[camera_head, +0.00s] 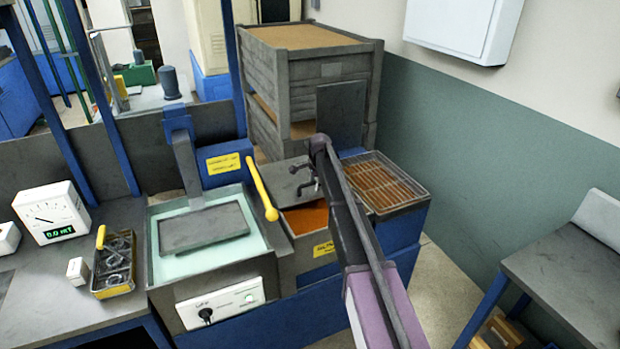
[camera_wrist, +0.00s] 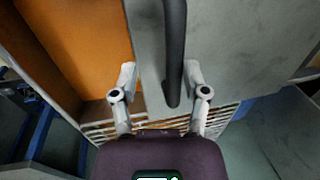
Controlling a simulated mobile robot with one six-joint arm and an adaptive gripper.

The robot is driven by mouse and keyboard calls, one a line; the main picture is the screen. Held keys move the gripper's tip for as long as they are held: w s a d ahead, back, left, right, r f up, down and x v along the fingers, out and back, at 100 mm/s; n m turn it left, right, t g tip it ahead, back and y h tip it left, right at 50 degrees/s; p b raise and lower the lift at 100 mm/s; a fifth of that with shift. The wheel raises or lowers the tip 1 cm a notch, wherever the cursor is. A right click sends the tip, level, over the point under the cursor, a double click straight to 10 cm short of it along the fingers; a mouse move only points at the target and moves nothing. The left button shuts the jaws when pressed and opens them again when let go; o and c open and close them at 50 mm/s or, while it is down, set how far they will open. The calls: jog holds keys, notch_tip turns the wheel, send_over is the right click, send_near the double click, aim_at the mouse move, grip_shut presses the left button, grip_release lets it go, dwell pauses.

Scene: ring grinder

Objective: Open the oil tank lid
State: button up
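The oil tank (camera_head: 328,246) stands in the middle with a yellow label on its front. Orange oil (camera_head: 306,217) shows in its opening, and also in the wrist view (camera_wrist: 82,45). The grey lid (camera_head: 281,184) lies over the back part of the opening; its surface fills the right of the wrist view (camera_wrist: 240,50). A dark bar handle (camera_wrist: 174,50) runs along the lid. My gripper (camera_head: 308,188) is at the lid. In the wrist view my gripper (camera_wrist: 160,72) has its fingers spread, one on each side of the handle. Contact cannot be told.
A yellow-handled lever (camera_head: 262,188) stands close left of the tank. A pale liquid bath (camera_head: 170,268) with a grey plate is further left. A wire-mesh tray (camera_head: 385,183) is at the right, and a tall grey cabinet (camera_head: 300,85) stands behind.

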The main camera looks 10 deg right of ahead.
jog(key=s+d, duration=0.4)
jog(key=s, duration=1)
jog(key=shift+s+d+r+p, duration=0.1)
jog(key=shift+d+r+p, duration=0.05)
jog(key=shift+r+p, duration=1.1)
jog(key=shift+d+r+p, duration=0.15)
jog(key=shift+r+p, duration=1.05)
jog(key=shift+r, duration=0.05)
jog(key=shift+s, duration=0.1)
jog(key=s+n+g, duration=0.2)
jog(key=s+n, duration=1.2)
jog(key=s, duration=1.3)
jog(key=shift+s+f+h, duration=0.2)
jog(key=shift+s+h, duration=0.1)
jog(key=shift+s, duration=0.05)
